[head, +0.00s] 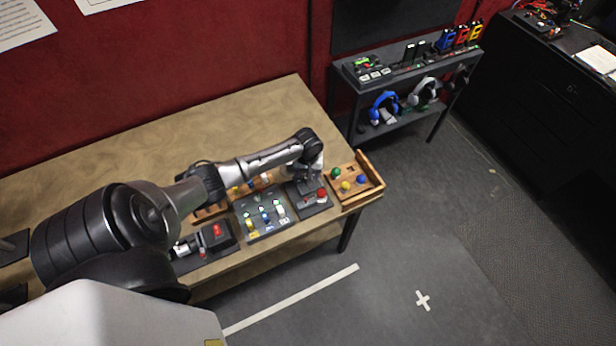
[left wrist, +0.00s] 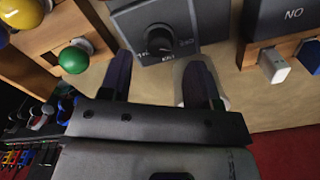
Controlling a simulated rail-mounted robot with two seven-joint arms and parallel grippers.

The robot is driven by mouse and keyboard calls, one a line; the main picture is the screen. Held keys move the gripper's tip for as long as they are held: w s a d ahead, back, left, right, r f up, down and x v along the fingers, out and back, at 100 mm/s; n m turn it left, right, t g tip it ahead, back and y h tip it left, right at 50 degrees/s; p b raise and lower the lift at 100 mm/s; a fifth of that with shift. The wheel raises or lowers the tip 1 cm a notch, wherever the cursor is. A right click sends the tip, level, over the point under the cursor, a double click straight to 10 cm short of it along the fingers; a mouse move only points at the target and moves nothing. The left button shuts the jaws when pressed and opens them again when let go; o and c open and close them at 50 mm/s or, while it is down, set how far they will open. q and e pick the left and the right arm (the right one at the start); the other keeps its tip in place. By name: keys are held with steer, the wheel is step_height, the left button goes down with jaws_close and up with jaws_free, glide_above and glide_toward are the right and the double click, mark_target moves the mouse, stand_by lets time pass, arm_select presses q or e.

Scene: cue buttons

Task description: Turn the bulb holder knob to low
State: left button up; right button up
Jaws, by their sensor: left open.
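The bulb holder (head: 309,205) is a dark box with a red bulb (head: 321,193) near the right end of the wooden table. In the left wrist view, its face carries a round black knob (left wrist: 160,38) with a pale pointer mark and small white labels around it. The labels are too small to read surely. My left gripper (left wrist: 162,78) is open. Its two fingers point at the box face, one on each side of the knob, and I see no contact. In the head view, my left gripper (head: 311,178) hangs over the bulb holder and partly hides it.
A wooden box (head: 371,191) with green, yellow and blue buttons stands right of the bulb holder. A dark panel (head: 263,218) with several coloured switches stands left of it. Farther left is a dark unit with a red button (head: 217,231). The table's back (head: 200,140) is clear.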

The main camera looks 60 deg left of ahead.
mark_target(308, 178)
arm_select(q)
steer(key=shift+f, duration=1.8)
steer(key=shift+c, duration=0.3)
steer(key=c, duration=0.9)
